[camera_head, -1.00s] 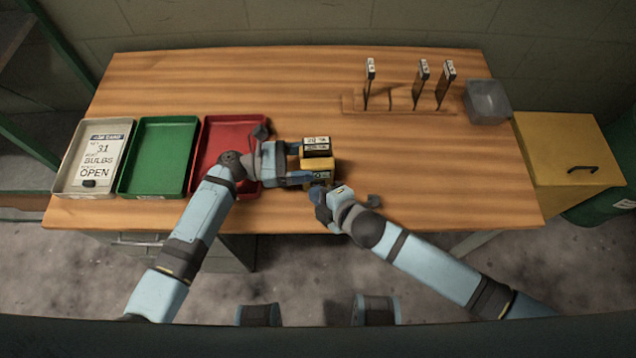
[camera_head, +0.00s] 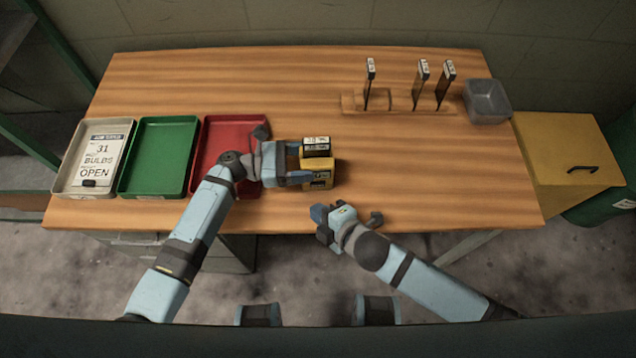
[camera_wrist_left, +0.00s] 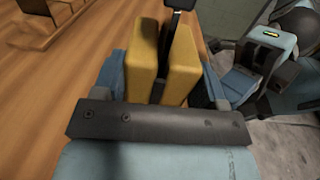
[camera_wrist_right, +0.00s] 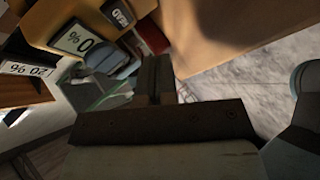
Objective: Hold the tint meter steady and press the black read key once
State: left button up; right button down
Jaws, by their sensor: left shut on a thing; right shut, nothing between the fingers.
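The yellow tint meter (camera_head: 321,181) stands near the front middle of the table, with a dark piece with a white label (camera_head: 317,141) at its top. My left gripper (camera_head: 306,164) is shut on it from the left; the left wrist view shows its two yellow slabs (camera_wrist_left: 141,65) between the fingers. My right gripper (camera_head: 322,222) is shut and empty, apart from the meter, at the table's front edge.
A grey tray (camera_head: 68,172) with a sign, a green tray (camera_head: 158,156) and a red tray (camera_head: 232,124) line the left. A wooden rack (camera_head: 400,103) holding upright dark pieces and a grey bin (camera_head: 488,101) stand at back right. The right front of the table is clear.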

jog(key=shift+s+d, duration=0.1)
jog(key=shift+s, duration=0.95)
pick_arm(q)
jog(key=o, duration=0.8)
jog(key=shift+o, duration=0.2)
